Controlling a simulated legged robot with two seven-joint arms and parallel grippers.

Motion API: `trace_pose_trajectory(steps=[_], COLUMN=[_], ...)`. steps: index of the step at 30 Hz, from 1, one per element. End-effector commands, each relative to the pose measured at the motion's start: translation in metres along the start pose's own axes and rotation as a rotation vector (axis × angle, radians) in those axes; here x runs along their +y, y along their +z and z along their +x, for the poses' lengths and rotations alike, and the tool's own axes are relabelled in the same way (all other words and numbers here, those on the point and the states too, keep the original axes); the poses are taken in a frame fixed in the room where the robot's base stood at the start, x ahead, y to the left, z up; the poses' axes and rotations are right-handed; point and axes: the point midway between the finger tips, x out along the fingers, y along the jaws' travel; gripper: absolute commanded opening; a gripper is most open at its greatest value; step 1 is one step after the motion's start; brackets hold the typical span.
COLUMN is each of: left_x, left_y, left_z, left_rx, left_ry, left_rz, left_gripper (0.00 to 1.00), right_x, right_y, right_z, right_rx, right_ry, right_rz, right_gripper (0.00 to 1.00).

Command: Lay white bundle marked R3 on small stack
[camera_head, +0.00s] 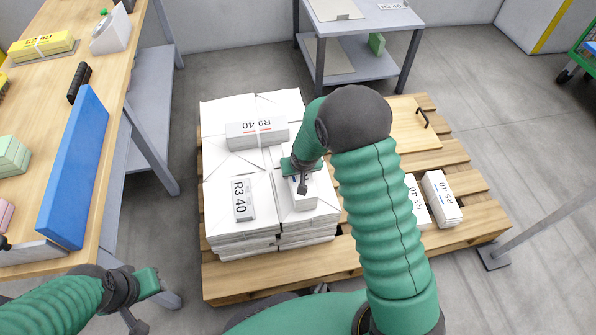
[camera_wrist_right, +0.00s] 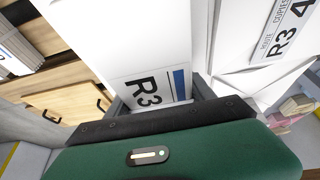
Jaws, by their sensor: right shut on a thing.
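My right gripper (camera_head: 302,182) is shut on a white bundle (camera_head: 306,199) at the front right of the tall white stack (camera_head: 285,222) on the pallet. In the right wrist view the held bundle (camera_wrist_right: 150,90) shows an R3 label and a blue stripe between the jaws. I cannot tell whether it touches the stack. A bundle marked R3 40 (camera_head: 242,200) and one marked R9 40 (camera_head: 257,132) lie on the same stack. Low white bundles marked R2 40 (camera_head: 418,200) and R5 40 (camera_head: 441,198) sit at the pallet's right, partly behind my arm. My left gripper (camera_head: 148,283) is at lower left, its jaw gap unclear.
The wooden pallet (camera_head: 480,205) carries a board with a black handle (camera_head: 405,120). A bench (camera_head: 100,90) with a blue panel (camera_head: 75,165) and yellow bundle (camera_head: 42,47) stands left. A grey table (camera_head: 360,22) stands behind. A metal post foot (camera_head: 493,257) is at right.

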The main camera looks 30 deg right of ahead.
Motion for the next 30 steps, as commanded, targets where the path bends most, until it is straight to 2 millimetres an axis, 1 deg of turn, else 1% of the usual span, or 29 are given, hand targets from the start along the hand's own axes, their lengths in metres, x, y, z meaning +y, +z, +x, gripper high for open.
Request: trace_pose_trajectory(steps=[8, 9, 14, 23, 26, 29, 30], left_x=[0.000, 0.000, 0.000, 0.000, 0.000, 0.000, 0.000], left_y=[0.001, 0.001, 0.001, 0.000, -0.001, -0.005, -0.006], left_z=[0.003, 0.002, 0.002, 0.001, -0.006, -0.020, -0.026], left_rx=[0.000, 0.000, 0.000, 0.000, 0.000, 0.000, 0.000], left_ry=[0.000, 0.000, 0.000, 0.000, 0.000, 0.000, 0.000], left_rz=[0.000, 0.000, 0.000, 0.000, 0.000, 0.000, 0.000], left_gripper=[0.36, 0.36, 0.36, 0.36, 0.36, 0.36, 0.36], right_x=[0.000, 0.000, 0.000, 0.000, 0.000, 0.000, 0.000], right_y=[0.000, 0.000, 0.000, 0.003, 0.001, -0.001, -0.002], right_z=[0.004, 0.003, 0.004, 0.004, -0.008, -0.032, -0.044], right_rx=[0.005, 0.005, 0.002, -0.003, -0.003, -0.001, 0.001], right_ry=[-0.001, -0.001, 0.000, 0.001, 0.001, 0.000, 0.000], right_rz=[0.000, 0.000, 0.000, 0.000, 0.000, 0.000, 0.000], right_gripper=[0.00, 0.67, 0.87, 0.87, 0.87, 0.87, 0.87])
